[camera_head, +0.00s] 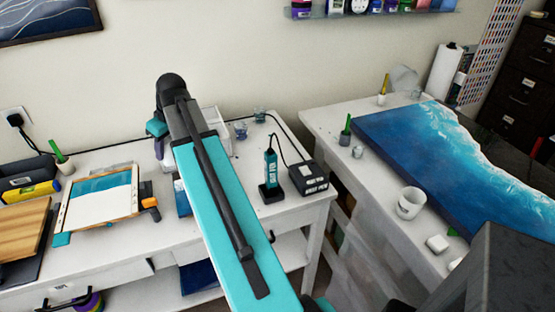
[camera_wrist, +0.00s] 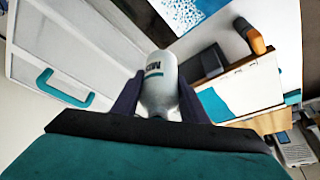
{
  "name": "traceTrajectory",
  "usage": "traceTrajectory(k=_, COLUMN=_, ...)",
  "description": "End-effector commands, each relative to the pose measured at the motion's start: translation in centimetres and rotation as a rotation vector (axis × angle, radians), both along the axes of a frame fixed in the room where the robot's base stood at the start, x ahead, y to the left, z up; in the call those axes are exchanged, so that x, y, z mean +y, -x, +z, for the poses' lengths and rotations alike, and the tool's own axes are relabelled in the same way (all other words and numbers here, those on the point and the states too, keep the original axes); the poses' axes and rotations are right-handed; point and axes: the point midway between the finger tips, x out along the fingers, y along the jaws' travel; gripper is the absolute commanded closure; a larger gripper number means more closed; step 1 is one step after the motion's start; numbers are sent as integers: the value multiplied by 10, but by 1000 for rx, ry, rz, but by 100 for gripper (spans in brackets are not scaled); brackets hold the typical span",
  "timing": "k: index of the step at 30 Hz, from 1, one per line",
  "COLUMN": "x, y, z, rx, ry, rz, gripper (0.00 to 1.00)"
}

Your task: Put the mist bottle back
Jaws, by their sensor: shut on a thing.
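The mist bottle (camera_wrist: 157,88) is a pale, translucent bottle with dark lettering and a teal band, in the wrist view. My gripper (camera_wrist: 158,100) is shut on it, one dark finger on each side. The bottle's ends are partly cut off or hidden, so I cannot tell whether it touches anything below. In the head view, my arm's far end is over the back of the left table (camera_head: 230,215), and the bottle cannot be made out there.
A white tray (camera_head: 208,122) stands behind my arm. A panel with an orange clamp (camera_head: 148,202) lies left of it. A teal tool (camera_head: 270,168) stands right, beside a black box (camera_head: 308,178). A white bin with a teal handle (camera_wrist: 62,88) shows in the wrist view.

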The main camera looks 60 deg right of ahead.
Motion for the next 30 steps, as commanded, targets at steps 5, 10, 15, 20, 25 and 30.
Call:
traceTrajectory(k=5, x=-50, y=22, z=1, rx=-1, ry=-1, rz=6, gripper=94)
traceTrajectory(k=10, x=-92, y=46, z=1, rx=0, ry=-1, rz=19, gripper=94)
traceTrajectory(k=15, x=-134, y=74, z=2, rx=-1, ry=0, rz=31, gripper=94)
traceTrajectory(k=20, x=-172, y=104, z=2, rx=0, ry=-1, rz=43, gripper=94)
traceTrajectory(k=25, x=-210, y=138, z=2, rx=0, ry=-1, rz=53, gripper=94)
traceTrajectory(k=30, x=-246, y=176, z=3, rx=-1, ry=-1, rz=64, gripper=94)
